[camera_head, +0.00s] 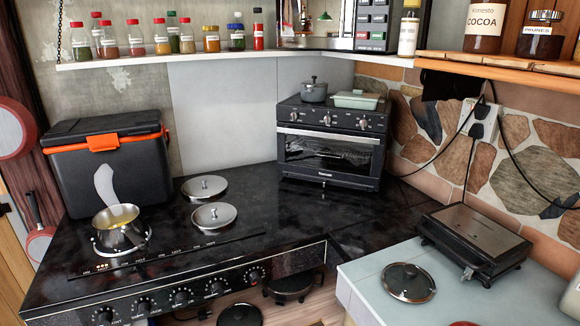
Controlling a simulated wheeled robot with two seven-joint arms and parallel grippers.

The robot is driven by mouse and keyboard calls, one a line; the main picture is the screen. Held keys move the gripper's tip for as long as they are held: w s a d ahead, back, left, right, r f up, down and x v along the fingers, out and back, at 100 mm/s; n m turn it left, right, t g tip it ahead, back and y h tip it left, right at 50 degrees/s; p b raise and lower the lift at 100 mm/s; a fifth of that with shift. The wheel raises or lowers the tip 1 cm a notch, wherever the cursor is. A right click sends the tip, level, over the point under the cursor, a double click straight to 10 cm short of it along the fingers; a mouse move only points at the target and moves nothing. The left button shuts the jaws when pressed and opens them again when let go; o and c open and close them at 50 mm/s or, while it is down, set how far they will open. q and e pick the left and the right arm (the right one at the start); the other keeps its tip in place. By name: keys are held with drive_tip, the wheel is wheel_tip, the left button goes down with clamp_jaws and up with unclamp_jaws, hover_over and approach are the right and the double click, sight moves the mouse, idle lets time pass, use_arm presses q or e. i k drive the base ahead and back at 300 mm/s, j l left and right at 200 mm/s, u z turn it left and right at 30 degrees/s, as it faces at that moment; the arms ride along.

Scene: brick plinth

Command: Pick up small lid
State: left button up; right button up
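Two round metal lids with knobs lie on the black stove top: a far lid (204,187) and a near lid (213,215). They look close in size. A third round lid, glass with a metal rim (408,283), lies on the pale counter at right. I cannot tell for certain which one is the small lid. Neither of my grippers is in view.
A metal pot (119,229) with yellow contents sits on the stove's left, before a black cooler (109,165). A toaster oven (331,142) stands behind. A closed grill (474,240) sits on the pale counter (365,265). A jar shelf (150,60) overhangs the back.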

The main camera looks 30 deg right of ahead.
sight(407, 282)
drive_tip(key=k+z, duration=0.15)
drive_tip(key=z, duration=1.4)
